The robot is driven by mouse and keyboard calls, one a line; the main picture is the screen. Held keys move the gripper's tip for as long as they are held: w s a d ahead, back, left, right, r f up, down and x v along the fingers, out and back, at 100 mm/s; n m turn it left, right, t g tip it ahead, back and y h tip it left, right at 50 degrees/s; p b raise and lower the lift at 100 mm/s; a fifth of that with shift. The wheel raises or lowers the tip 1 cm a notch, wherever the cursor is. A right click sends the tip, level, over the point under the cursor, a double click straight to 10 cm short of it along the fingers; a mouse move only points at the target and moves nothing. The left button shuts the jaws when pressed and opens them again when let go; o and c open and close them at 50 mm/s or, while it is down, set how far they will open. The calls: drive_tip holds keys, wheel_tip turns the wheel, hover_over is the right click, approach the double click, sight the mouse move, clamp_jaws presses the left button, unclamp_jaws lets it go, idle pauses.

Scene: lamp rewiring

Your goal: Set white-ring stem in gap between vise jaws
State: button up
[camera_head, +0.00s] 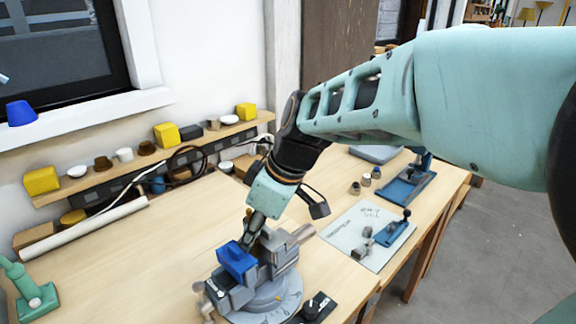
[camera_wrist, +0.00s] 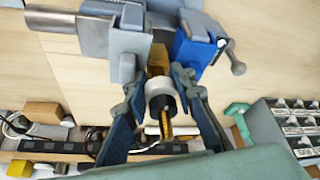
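The white-ring stem (camera_wrist: 158,88) is brass-coloured, with a white ring and a dark band. In the wrist view it lies between the two dark fingers of my gripper (camera_wrist: 160,82), which appear shut on it around the ring. Its far brass end points at the gap between the grey vise jaw (camera_wrist: 127,52) and the blue vise jaw (camera_wrist: 197,48). I cannot tell how deep it sits. In the head view my gripper (camera_head: 254,226) is just above the vise (camera_head: 262,292), beside its blue block (camera_head: 236,259); the stem is largely hidden there.
A pale sheet (camera_head: 345,246) with a small blue fixture (camera_head: 392,232) lies right of the vise. A green stand (camera_head: 32,297) is at left. A wall shelf (camera_head: 97,178) with yellow blocks and cups runs behind. A black switch box (camera_head: 316,308) sits near the front.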

drive_tip(key=o, duration=0.4)
drive_tip(key=shift+s+d+f, duration=0.15)
drive_tip(key=shift+f, duration=0.3)
drive_tip(key=shift+s+d+f, duration=0.1)
drive_tip(key=shift+s+f, duration=0.05)
drive_tip(key=shift+f, duration=0.3)
drive_tip(key=shift+c, duration=0.2)
drive_tip(key=shift+w+a+f, duration=0.1)
drive_tip(key=shift+w, duration=0.1)
drive_tip(key=w+a+v, duration=0.1)
drive_tip(key=v, duration=0.7)
drive_tip(key=shift+s+r, duration=0.4)
drive_tip(key=shift+r, duration=0.2)
drive_tip(key=shift+d+r, duration=0.1)
